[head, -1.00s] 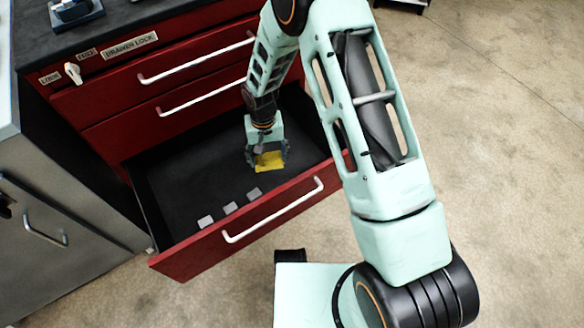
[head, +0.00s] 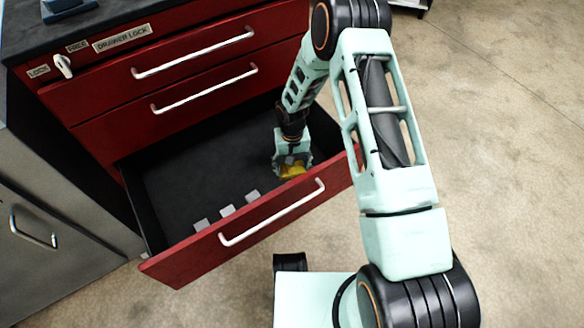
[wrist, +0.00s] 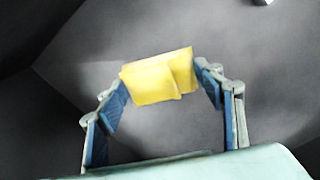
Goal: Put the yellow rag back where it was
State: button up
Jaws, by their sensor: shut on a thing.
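The yellow rag (head: 292,170) is between the fingers of my gripper (head: 292,164), inside the open bottom drawer (head: 190,180) near its right end. In the wrist view the rag (wrist: 158,76) looks folded, and my gripper's blue-padded fingers (wrist: 160,85) press on its left and right sides. The dark drawer floor lies below the rag. I cannot tell whether the rag touches the floor.
Several small light grey blocks (head: 227,211) lie along the drawer's front side, left of my gripper. The red drawer front with its white handle (head: 272,212) stands out over the concrete floor. Closed red drawers (head: 200,90) are above. The drawer's middle is clear.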

aim_at(292, 169)
jog(key=shift+f, duration=0.2)
jog(key=o, duration=1.1)
jog(key=shift+r, duration=0.1)
jog(key=shift+r, duration=0.1)
notch_tip(292, 169, up, 12)
jog(key=p, duration=0.3)
jog(key=shift+p, duration=0.35)
